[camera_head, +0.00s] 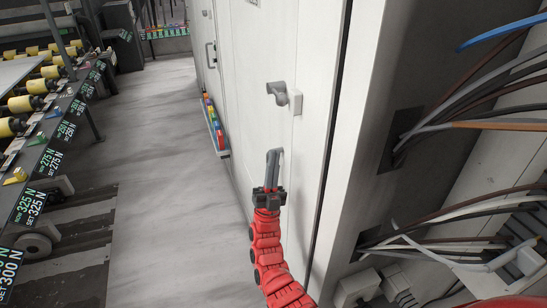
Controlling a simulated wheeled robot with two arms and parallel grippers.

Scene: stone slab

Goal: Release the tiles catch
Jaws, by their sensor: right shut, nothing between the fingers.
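A grey lever-like catch (284,95) sticks out from the white cabinet door (246,60), on a small plate near the door's right edge. I cannot tell from the frame whether it is the tiles catch, as no label on it is readable. My right gripper (274,154), on the red arm, is shut and empty. It shows below the catch in the picture, in front of the white door, with a visible gap between its fingertips and the catch. My left gripper is not in view.
A conveyor (45,130) with yellow rollers and number labels runs along the left. A narrow shelf (217,135) with coloured items is fixed low on the white wall. Loose cables (470,125) hang from an open panel at right. Grey floor (155,150) lies clear between.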

